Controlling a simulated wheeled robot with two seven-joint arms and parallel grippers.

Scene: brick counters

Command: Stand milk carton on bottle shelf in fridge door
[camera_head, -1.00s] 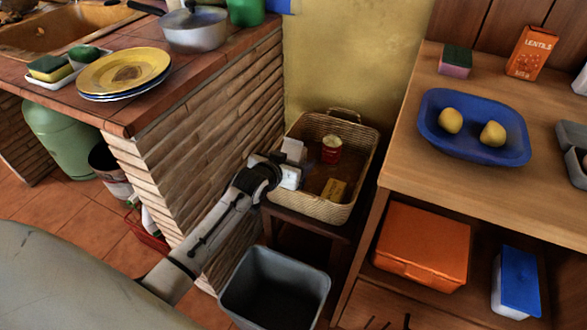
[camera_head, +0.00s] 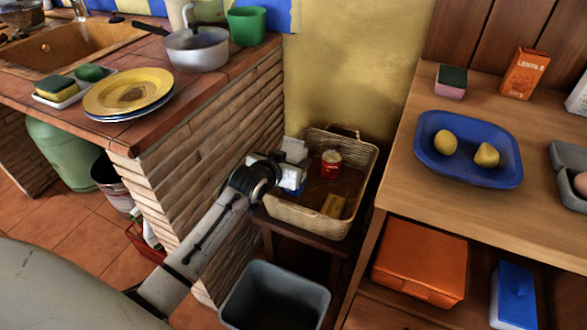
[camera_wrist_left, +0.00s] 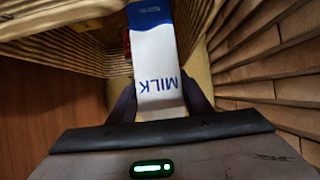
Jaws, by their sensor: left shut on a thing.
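A white and blue milk carton (camera_wrist_left: 157,75) with the word MILK on its side is between the fingers of my left gripper (camera_wrist_left: 160,100) in the left wrist view. The gripper is shut on it. In the head view my left gripper (camera_head: 280,172) is at the left side of a wicker basket (camera_head: 305,222), with the carton (camera_head: 294,152) partly hidden by the hand. I cannot tell whether the carton touches the basket floor. My right gripper is not in view. No fridge or door shelf shows.
The basket stands on a dark stool and also holds a red tin (camera_head: 331,164) and a yellow packet (camera_head: 333,206). A grey bin (camera_head: 275,294) is below. A brick counter (camera_head: 215,120) is close at left, a wooden shelf unit (camera_head: 395,195) at right.

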